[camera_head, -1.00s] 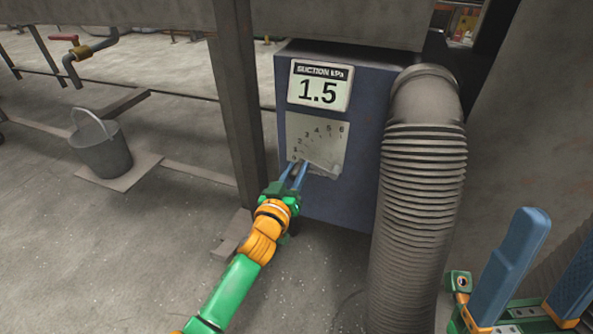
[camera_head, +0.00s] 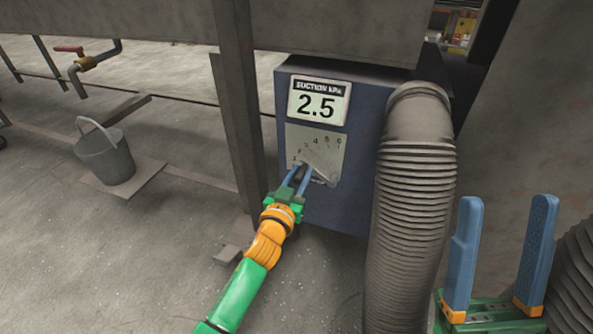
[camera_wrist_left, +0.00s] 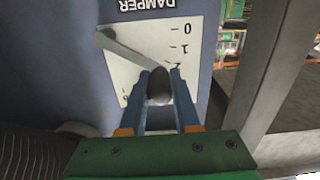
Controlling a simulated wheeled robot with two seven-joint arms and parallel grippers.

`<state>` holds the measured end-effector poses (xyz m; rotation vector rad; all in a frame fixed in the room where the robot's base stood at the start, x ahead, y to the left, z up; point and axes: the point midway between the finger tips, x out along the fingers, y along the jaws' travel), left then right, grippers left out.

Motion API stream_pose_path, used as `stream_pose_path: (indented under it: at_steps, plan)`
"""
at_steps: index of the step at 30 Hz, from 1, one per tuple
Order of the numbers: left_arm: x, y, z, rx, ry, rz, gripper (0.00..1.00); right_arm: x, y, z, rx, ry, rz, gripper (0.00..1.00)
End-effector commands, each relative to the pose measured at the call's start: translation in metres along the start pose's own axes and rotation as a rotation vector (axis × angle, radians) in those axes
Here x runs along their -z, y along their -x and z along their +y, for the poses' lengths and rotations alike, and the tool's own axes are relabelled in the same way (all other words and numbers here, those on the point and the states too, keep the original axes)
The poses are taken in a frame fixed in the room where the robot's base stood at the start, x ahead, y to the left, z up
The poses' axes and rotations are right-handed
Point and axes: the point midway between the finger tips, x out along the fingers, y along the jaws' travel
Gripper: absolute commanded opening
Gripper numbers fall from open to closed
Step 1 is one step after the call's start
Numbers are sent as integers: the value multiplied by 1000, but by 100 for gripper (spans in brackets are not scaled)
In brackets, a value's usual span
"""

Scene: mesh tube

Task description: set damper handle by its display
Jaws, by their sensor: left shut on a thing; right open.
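The display (camera_head: 318,101) on the blue box reads 2.5 under the label "SUCTION kPa". Below it is a light dial plate (camera_head: 327,147) with a numbered scale. In the left wrist view the damper handle (camera_wrist_left: 128,51) is a grey lever that runs from a pivot at the upper left of the plate to a dark rounded knob (camera_wrist_left: 159,85). My left gripper (camera_head: 304,172) is shut on the knob; its fingers also show in the wrist view (camera_wrist_left: 160,98). In the head view the fingers partly hide the lever. My right gripper (camera_head: 497,255) is open and empty at lower right.
A ribbed grey hose (camera_head: 414,200) stands right of the blue box (camera_head: 345,205), between it and my right gripper. A metal post (camera_head: 238,100) stands just left of the box. A bucket (camera_head: 105,153) and a red-handled tap (camera_head: 80,56) are further left.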

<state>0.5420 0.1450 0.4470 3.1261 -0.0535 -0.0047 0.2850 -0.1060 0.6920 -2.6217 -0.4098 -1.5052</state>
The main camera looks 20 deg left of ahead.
Motion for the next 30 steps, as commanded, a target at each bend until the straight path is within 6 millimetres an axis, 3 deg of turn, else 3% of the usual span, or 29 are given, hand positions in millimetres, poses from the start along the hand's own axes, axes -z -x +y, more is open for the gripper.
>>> stream_pose_path:
  at_steps: [6, 10, 15, 23, 24, 27, 30]
  plan:
    - [9, 0, 6, -1, -106, 2, 0, -60, 7, 7, -17, 6, -325, 66]
    - [11, 0, 8, -1, -152, 3, 0, -85, 17, 10, -25, 7, -460, 66]
    - [11, 0, 10, -1, -177, 3, 0, -98, 24, 11, -29, 7, -532, 66]
    - [11, 0, 10, -1, -178, 3, 0, -98, 25, 11, -29, 7, -536, 66]
    - [11, 0, 10, -1, -177, 3, 36, -98, 25, 11, -29, 7, -535, 66]
    - [11, 0, 9, 0, -177, 3, 61, -98, 25, 11, -29, 7, -535, 66]
    - [11, 0, 9, 0, -177, 3, 61, -98, 25, 11, -29, 7, -534, 66]
